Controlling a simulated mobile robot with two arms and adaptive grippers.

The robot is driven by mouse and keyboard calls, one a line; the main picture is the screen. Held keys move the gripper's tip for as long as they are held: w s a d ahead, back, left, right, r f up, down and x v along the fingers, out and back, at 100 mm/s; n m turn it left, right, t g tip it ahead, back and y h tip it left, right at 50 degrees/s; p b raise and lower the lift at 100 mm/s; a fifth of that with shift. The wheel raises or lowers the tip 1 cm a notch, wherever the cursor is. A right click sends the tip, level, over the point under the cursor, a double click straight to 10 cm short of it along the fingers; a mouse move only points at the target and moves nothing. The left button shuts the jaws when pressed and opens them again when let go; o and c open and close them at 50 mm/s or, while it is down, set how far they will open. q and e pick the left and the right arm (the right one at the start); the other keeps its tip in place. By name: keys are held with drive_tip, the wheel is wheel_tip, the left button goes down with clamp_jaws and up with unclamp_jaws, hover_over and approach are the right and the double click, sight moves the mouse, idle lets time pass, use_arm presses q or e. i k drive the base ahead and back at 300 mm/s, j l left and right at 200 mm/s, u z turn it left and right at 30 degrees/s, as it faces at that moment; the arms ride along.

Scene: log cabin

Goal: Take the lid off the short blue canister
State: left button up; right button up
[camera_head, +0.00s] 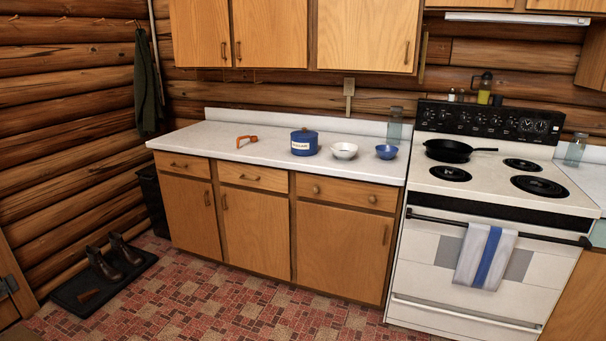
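The short blue canister (304,147) stands upright on the white countertop (220,140), near the middle of the head view. It has a white label on its front. A blue lid (304,132) with a small brown or orange knob sits on its top. Neither of my grippers shows in this view.
A white bowl (344,150) and a blue bowl (387,151) stand to the right of the canister. An orange-brown object (246,140) lies to its left. A stove (490,220) with a black skillet (448,150) is further right. The floor before the counter is clear.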

sight(304, 134)
drive_tip(key=i, duration=0.6)
drive_tip(key=i+u, duration=0.15)
drive_tip(key=i, duration=0.45)
drive_tip(key=i+l, duration=0.15)
drive_tip(key=i, duration=0.45)
drive_tip(key=i+l+u, duration=0.1)
drive_tip(key=i, duration=0.55)
